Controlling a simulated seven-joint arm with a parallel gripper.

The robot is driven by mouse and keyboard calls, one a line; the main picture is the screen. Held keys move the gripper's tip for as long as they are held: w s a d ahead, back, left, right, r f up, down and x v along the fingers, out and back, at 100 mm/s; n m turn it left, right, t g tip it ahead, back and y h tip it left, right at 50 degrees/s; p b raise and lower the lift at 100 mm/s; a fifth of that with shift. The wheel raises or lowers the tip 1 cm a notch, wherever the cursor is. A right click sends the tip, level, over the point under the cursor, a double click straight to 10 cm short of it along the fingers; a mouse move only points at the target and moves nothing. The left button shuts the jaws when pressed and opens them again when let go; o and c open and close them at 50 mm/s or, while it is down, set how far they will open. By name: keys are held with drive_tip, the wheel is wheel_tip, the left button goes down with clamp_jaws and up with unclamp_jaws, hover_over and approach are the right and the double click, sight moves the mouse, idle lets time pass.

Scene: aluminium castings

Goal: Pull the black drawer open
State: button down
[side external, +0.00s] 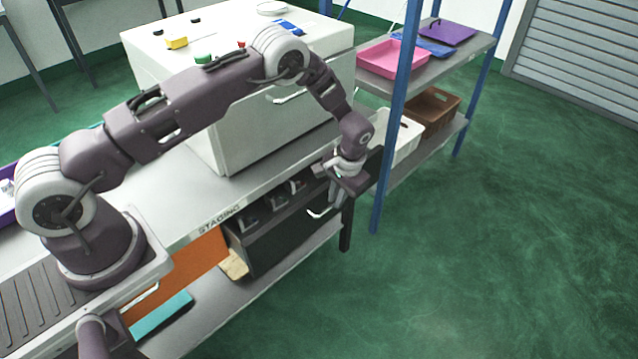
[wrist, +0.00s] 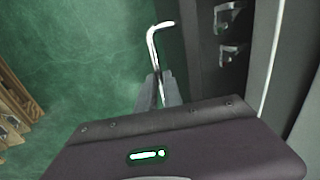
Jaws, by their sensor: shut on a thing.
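The black drawer (side external: 290,240) is under the staging bench and stands partly out, with several metal castings (side external: 272,205) showing behind its front. Its bright metal handle (side external: 316,213) is partly hidden by my gripper (side external: 328,198) at the drawer's right part. In the wrist view, the handle (wrist: 153,45) runs down between the fingertips of my gripper (wrist: 160,88), which is shut on it. Castings (wrist: 230,14) also show there, to the right of the handle. The drawer's inner depth is hidden.
An orange drawer front (side external: 185,270) is left of the black drawer. A white cabinet (side external: 250,120) stands on the bench (side external: 190,210). A blue shelf post (side external: 395,130) rises close to the right of my gripper. Green floor in front is clear.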

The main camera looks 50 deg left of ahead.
drive_tip(key=d, duration=1.8)
drive_tip(key=shift+d, duration=0.2)
drive_tip(key=c, duration=1.8)
unclamp_jaws()
drive_tip(key=shift+o, duration=0.2)
drive_tip(key=shift+r, duration=0.1)
wheel_tip(320, 180, up, 7)
drive_tip(key=d, duration=0.1)
drive_tip(key=shift+d, duration=0.15)
